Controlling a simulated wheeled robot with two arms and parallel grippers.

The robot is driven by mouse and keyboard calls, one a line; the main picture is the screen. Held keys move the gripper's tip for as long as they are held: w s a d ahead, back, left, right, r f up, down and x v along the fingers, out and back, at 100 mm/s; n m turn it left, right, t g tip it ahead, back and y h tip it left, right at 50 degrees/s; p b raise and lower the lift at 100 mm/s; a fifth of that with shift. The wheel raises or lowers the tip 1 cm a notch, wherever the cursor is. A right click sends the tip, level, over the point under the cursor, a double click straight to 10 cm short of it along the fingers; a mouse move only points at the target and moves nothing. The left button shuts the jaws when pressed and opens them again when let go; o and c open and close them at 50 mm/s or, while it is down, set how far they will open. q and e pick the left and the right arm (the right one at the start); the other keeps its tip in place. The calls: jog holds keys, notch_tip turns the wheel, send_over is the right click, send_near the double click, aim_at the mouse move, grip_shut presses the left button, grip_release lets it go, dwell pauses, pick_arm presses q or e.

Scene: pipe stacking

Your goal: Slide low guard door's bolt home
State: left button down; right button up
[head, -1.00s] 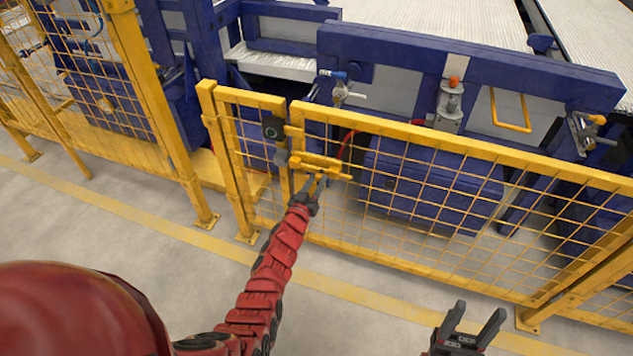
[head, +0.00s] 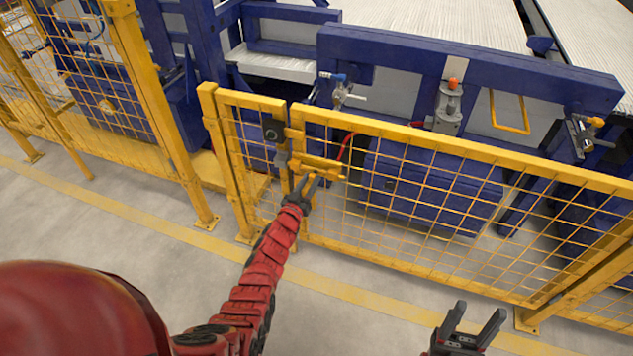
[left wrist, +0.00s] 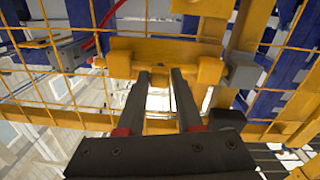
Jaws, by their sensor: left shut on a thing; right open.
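The low yellow mesh guard door (head: 420,142) stands in line with the fence, its left edge beside a yellow post (head: 275,105). In the left wrist view the bolt assembly (left wrist: 150,48) spans above the fingertips (left wrist: 161,73). A grey block (left wrist: 243,70) sits beside the bolt's end; I cannot tell how far the bolt enters it. My right gripper (head: 468,325) is open and empty, low right.
A dark switch box (head: 272,130) is on the post by the door edge. Blue machinery (head: 430,190) and a red cable (head: 345,146) are behind the mesh. The grey floor in front of the fence (head: 350,325) is clear.

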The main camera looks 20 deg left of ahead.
aim_at(307, 169)
pick_arm(q)
jog(key=a, duration=0.3)
jog(key=shift+w+r, duration=0.1)
jog(key=shift+a, duration=0.4)
jog(key=c, duration=0.6)
grip_release()
jog(key=shift+a, duration=0.15)
jog(key=shift+o, duration=0.2)
jog(key=shift+p, duration=0.3)
